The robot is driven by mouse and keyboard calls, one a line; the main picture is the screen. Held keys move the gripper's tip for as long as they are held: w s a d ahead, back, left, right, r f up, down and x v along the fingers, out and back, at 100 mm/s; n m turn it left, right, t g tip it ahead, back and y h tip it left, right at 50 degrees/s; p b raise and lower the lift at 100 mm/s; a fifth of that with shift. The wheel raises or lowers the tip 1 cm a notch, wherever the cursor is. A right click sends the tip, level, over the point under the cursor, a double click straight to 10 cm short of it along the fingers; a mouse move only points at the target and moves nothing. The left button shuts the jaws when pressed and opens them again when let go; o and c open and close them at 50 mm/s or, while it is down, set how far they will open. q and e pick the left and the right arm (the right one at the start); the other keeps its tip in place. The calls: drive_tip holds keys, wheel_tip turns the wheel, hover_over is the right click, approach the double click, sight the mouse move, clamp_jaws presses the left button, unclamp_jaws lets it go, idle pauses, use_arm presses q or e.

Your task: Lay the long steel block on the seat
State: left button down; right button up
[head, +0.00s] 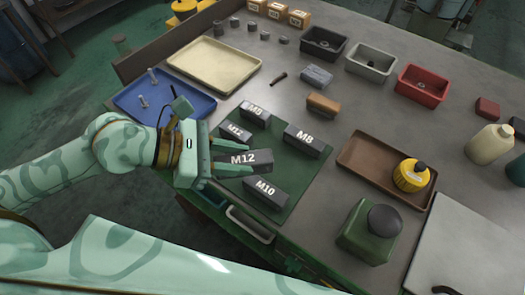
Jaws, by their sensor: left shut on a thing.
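My left gripper (246,157) reaches over the green mat (285,169), its fingers on either side of a dark grey block marked M12 (243,161). It is shut on this block; whether the block touches the mat I cannot tell. Other dark blocks lie around it: M10 (266,191), M8 (303,139), a smaller M12 (235,132) behind the fingers, and another with a hard-to-read label (255,112). Which block the task calls the long steel one, and where the seat is, I cannot tell for certain. My right gripper is not in view.
A blue tray (190,113) with bolts and a cream tray (213,65) lie at the left. A brown tray (366,172) holds a yellow container (411,175). Black (324,43), grey (371,62) and red bins (422,86) stand behind. A green canister (367,233) stands in front.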

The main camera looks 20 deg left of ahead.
use_arm(q)
drive_tip(key=w+f, duration=0.2)
drive_tip(key=w, duration=0.1)
drive_tip(key=w+d+f+b, duration=0.1)
drive_tip(key=w+f, duration=0.2)
drive_tip(key=w+d+f+b, duration=0.1)
drive_tip(key=w+f, duration=0.1)
drive_tip(key=w, duration=0.2)
drive_tip(key=shift+w+d+f, duration=0.1)
drive_tip(key=shift+d+f, duration=0.1)
drive_tip(key=shift+f, duration=0.2)
drive_tip(key=shift+w+f+b, duration=0.2)
drive_tip(key=shift+f+b, duration=0.35)
drive_tip(key=shift+f, duration=1.2)
drive_tip(key=shift+f, duration=0.2)
drive_tip(key=c, duration=1)
unclamp_jaws()
drive_tip(key=shift+c, duration=0.2)
